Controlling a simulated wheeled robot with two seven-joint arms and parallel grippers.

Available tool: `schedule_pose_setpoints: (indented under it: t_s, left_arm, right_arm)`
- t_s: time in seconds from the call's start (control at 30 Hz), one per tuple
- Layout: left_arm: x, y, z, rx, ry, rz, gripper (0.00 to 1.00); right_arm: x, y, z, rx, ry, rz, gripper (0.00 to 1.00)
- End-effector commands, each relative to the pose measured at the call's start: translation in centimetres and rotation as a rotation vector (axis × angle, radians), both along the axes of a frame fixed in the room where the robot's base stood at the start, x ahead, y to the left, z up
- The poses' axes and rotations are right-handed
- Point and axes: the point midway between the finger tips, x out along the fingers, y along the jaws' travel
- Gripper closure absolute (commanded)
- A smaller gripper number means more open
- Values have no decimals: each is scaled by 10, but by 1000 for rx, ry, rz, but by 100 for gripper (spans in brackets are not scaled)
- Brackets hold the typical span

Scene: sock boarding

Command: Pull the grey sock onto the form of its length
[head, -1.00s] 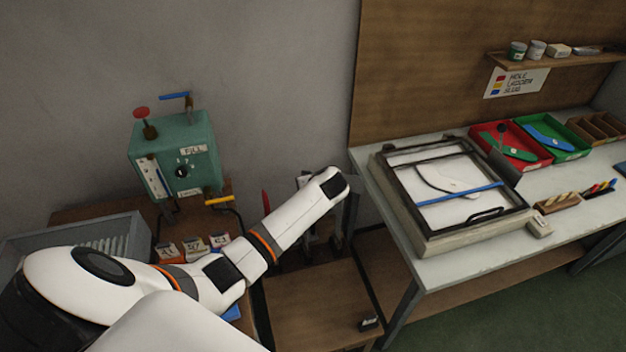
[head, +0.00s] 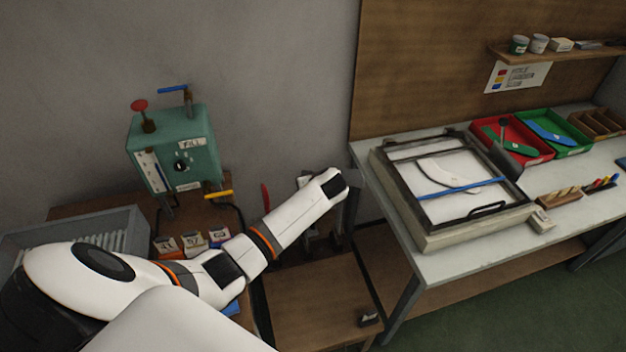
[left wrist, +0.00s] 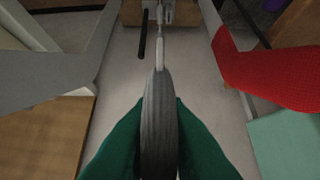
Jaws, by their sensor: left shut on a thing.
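In the left wrist view the grey sock (left wrist: 160,135) is a ribbed, narrow shape running up the middle. A thin pale edge (left wrist: 159,55) shows beyond its far end, looking like a form seen edge-on; how far the sock covers it is hidden. My left gripper (left wrist: 158,104) has its dark green fingers on both sides of the sock, shut on it. To the left stands a bare grey form (left wrist: 50,65); to the right a form carries a red sock (left wrist: 275,75). In the head view my left arm hides the sock and its gripper. My right gripper is not in view.
In the head view a teal machine (head: 172,150) with a red knob and levers stands at the back left. A grey ribbed bin (head: 85,240) and small labelled boxes (head: 192,242) are near it. A workbench (head: 440,268) with a framed press stands right.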

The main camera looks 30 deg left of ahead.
Motion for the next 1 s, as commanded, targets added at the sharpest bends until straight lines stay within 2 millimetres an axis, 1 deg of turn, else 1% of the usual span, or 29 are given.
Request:
schedule_pose_setpoints:
  t_s: [1.0]
  left_arm:
    - [0,0,-25,1,-1,0,99]
  right_arm:
    - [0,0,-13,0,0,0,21]
